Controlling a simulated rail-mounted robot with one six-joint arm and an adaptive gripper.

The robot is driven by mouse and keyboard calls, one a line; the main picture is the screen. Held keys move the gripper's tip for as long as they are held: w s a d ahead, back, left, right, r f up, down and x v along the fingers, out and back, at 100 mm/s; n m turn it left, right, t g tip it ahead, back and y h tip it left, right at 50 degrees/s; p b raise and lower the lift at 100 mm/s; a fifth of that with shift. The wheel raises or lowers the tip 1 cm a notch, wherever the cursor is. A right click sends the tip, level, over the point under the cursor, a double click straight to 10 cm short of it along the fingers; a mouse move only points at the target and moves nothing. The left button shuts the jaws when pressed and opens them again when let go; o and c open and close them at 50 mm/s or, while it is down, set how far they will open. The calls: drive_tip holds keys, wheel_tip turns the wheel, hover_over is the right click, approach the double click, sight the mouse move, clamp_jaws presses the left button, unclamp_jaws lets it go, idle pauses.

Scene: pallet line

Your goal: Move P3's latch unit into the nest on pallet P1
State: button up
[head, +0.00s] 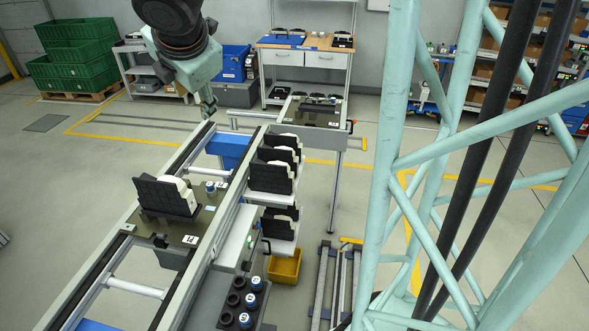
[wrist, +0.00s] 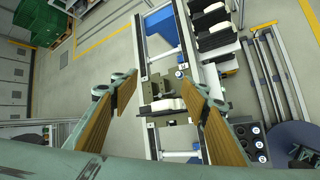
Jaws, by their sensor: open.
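My gripper (head: 208,108) hangs open and empty above the far left part of the line. In the wrist view its two wooden-faced fingers (wrist: 160,82) are spread wide. A dark olive pallet (head: 208,220) sits on the near track with a small white label I cannot surely read. It carries a black-backed, cream-sided unit (head: 165,195) and small blue-and-white cylinders. In the wrist view this pallet (wrist: 153,92) and its unit (wrist: 165,105) lie between and beyond the fingers, apart from them. Another olive pallet (head: 315,112) lies at the far end, carrying low dark parts.
Similar black-and-cream units (head: 270,178) stand on shelves beside the line. A dark holder (head: 228,318) with round sockets and blue-and-white cylinders is at the near end. A yellow bin (head: 285,267) and a blue box (head: 228,148) are close by. A pale green lattice column (head: 400,120) stands right.

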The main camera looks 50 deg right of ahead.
drive_tip(key=s+a+r+m+g, duration=0.1)
drive_tip(key=s+r+m, duration=0.3)
drive_tip(key=s+m, duration=0.75)
drive_tip(key=s+a+f+m+g+y, duration=0.1)
drive_tip(key=s+a+m, duration=0.3)
drive_tip(key=s, duration=0.9)
drive_tip(key=s+a+f+m+g+y, duration=0.1)
drive_tip(key=s+a+m, duration=0.3)
drive_tip(key=s+a, duration=0.4)
drive_tip(key=s+y, duration=0.1)
drive_tip(key=s, duration=0.4)
drive_tip(key=shift+s, duration=0.25)
drive_tip(key=shift+d, duration=0.1)
